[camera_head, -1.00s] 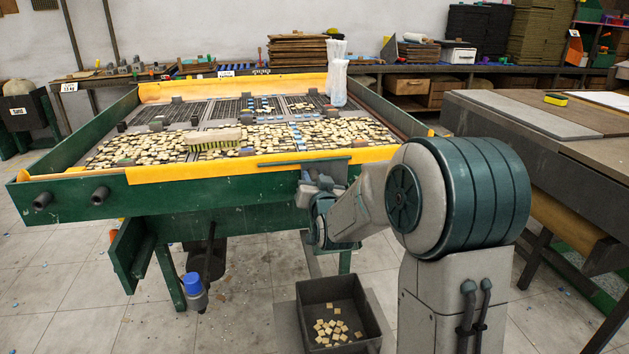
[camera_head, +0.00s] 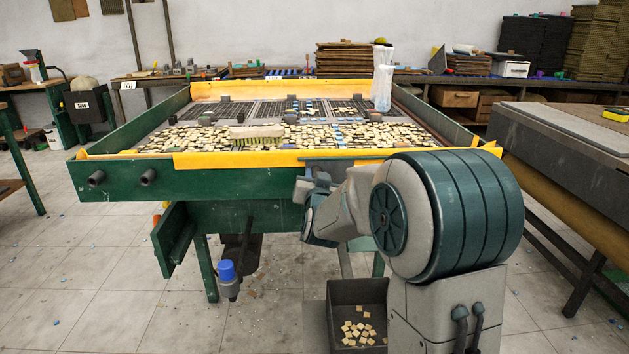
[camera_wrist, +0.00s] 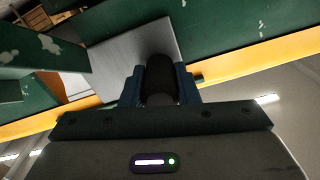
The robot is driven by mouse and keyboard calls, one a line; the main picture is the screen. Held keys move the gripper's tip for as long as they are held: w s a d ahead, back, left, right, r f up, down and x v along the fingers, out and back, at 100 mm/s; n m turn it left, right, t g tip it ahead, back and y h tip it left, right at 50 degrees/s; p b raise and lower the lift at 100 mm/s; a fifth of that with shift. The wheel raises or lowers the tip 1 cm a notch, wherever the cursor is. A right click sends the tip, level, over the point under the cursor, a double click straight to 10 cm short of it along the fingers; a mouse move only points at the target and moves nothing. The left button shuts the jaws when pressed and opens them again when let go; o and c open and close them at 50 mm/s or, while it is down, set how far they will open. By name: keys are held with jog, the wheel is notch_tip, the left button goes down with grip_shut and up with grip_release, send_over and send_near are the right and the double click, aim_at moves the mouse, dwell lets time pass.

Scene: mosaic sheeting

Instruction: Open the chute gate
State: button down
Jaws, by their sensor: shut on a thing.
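The chute gate shows as a grey metal plate (camera_wrist: 128,52) in the wrist view, set between green frame parts. A dark, rounded handle (camera_wrist: 160,72) stands out in front of it. My gripper (camera_wrist: 160,86) is shut on this handle, with one blue finger on each side. In the head view, my gripper (camera_head: 312,186) is at the front edge of the green sorting table (camera_head: 215,181), just below a grey bar (camera_head: 325,161). My own arm hides the right part of that bar. How far the gate stands open cannot be told.
A dark bin (camera_head: 345,292) with several beige tiles stands on the floor below the table front. A brush (camera_head: 257,132) lies among the tiles on top. A workbench (camera_head: 560,140) stands at right.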

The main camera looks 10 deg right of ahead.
jog(key=c, duration=1.1)
grip_release()
jog(key=shift+d, duration=0.1)
jog(key=shift+s, duration=0.1)
jog(key=s+a, duration=0.2)
jog(key=s, duration=1.1)
jog(key=shift+s+a+p, duration=0.2)
jog(key=shift+s+p, duration=0.05)
jog(key=shift+p, duration=0.2)
jog(key=shift+r, duration=0.1)
